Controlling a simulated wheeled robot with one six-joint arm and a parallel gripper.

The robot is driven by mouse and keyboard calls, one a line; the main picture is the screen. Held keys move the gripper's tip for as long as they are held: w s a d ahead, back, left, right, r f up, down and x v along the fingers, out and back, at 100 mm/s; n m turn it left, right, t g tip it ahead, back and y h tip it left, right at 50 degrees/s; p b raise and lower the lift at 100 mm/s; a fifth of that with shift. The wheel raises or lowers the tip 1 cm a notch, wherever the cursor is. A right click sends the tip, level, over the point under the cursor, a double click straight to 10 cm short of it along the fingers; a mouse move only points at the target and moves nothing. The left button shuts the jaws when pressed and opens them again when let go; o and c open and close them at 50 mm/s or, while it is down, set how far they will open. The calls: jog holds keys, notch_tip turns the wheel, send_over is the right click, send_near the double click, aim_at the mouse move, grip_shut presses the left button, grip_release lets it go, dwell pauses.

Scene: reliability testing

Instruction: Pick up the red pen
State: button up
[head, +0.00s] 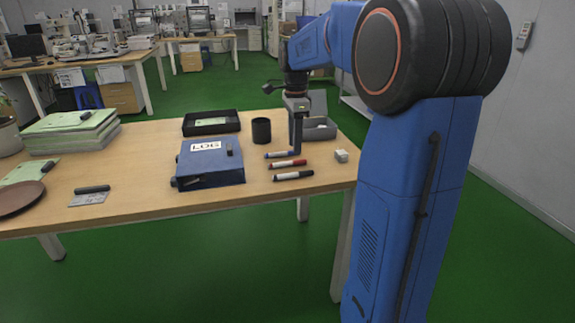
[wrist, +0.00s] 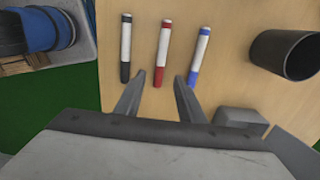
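The red pen (head: 289,164) lies on the wooden table (head: 130,150), between a blue-marked pen (head: 280,155) and a black-marked pen (head: 293,175). In the wrist view the red pen (wrist: 162,52) has a white body and a red end towards my gripper (wrist: 158,100). The black pen (wrist: 126,48) is to its left and the blue pen (wrist: 200,55) to its right. My gripper is open and empty. Its fingertips lie either side of the red pen's line in the picture, near its red end. In the head view my gripper (head: 297,152) points down by the blue pen.
A blue LOG binder (head: 210,170) lies left of the pens. A black cup (head: 261,130), a black tray (head: 211,123) and a grey open box (head: 320,131) stand behind them. A small white block (head: 341,156) is to the right. The table's front edge is close to the pens.

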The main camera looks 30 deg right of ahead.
aim_at(288, 164)
jog(key=shift+f, duration=2.85)
grip_shut()
